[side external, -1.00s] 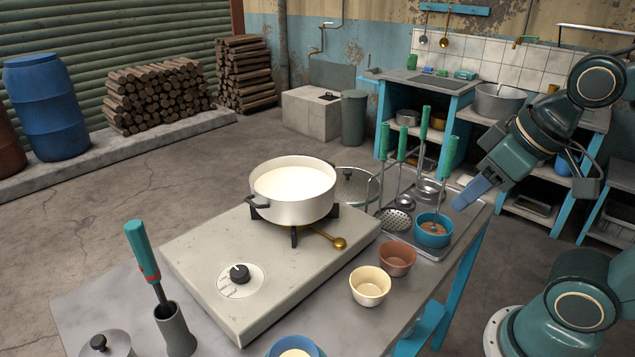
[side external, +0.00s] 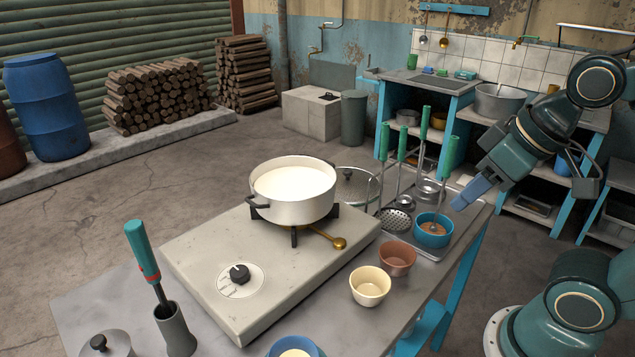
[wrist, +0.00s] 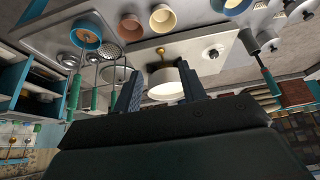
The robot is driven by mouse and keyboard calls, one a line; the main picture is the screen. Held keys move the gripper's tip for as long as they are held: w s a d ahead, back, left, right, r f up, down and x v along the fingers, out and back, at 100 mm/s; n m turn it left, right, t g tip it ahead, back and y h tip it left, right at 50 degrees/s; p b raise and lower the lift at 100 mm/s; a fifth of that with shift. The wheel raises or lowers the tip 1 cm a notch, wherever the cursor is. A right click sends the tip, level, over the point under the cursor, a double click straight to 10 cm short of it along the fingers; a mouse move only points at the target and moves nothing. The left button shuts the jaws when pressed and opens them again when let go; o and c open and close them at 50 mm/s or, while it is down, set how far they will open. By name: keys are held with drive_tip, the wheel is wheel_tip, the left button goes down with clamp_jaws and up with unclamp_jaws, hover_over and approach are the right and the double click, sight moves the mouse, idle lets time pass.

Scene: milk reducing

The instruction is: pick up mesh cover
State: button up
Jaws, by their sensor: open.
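The mesh cover (side external: 352,186) is a round, thin-rimmed disc with a dark knob. In the side view it stands behind and right of the white pot (side external: 293,206), which hides part of it. In the wrist view the mesh cover (wrist: 68,61) shows at the left, outside my fingers. My gripper (side external: 463,202) is in the air to the right of the cover, over the right end of the table, apart from everything. In the wrist view my gripper (wrist: 160,88) has its two dark fingers spread, with the pot seen in the distance between them.
Green-handled ladles and a skimmer (side external: 396,219) stand upright between my gripper and the cover. A blue bowl (side external: 433,237) is below my gripper. A brown bowl (side external: 397,262) and a cream bowl (side external: 370,290) stand near the stove (side external: 215,250). The air above the pot is free.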

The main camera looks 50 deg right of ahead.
drive_tip(key=shift+o, duration=0.7)
drive_tip(key=shift+w, duration=0.1)
drive_tip(key=w+d+r+m+h, duration=0.15)
drive_tip(key=w+d, duration=0.35)
drive_tip(key=w, duration=0.7)
drive_tip(key=w+d+f+m+h, duration=0.1)
drive_tip(key=w+d+m, duration=0.3)
drive_tip(key=w, duration=0.9)
drive_tip(key=w+d+f+m+g+h, duration=0.1)
drive_tip(key=w+d+f+m+h, duration=0.1)
drive_tip(key=w+d+f, duration=1.4)
drive_tip(key=shift+w+d+f+m, duration=0.2)
drive_tip(key=shift+d+f+m, duration=0.55)
drive_tip(key=shift+f, duration=0.2)
